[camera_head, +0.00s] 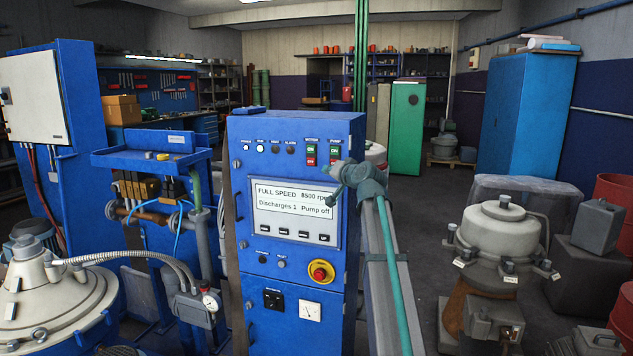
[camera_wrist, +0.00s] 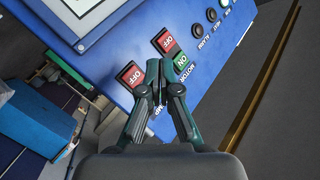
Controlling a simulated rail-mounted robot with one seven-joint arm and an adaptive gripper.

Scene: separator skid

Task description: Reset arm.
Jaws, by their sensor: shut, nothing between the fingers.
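The blue control cabinet (camera_head: 285,180) stands in the middle of the head view. My gripper (camera_head: 334,184) is in front of its upper right part, near the pump buttons, with my forearm coming up from the lower right. In the wrist view my gripper (camera_wrist: 159,68) is shut and empty, its fingertips over the button panel between the motor and pump buttons. The motor green ON button (camera_wrist: 180,61) and red OFF button (camera_wrist: 166,40) show, with the pump red OFF button (camera_wrist: 131,75). The pump's ON button is hidden there by the fingers. Contact cannot be told.
The display (camera_head: 294,202) reads FULL SPEED, 8500 rpm, Discharges 1, Pump off. A red emergency button (camera_head: 321,271) sits below it. A separator (camera_head: 497,230) stands right, another machine (camera_head: 50,310) at lower left. Open floor (camera_head: 425,215) lies between cabinet and right separator.

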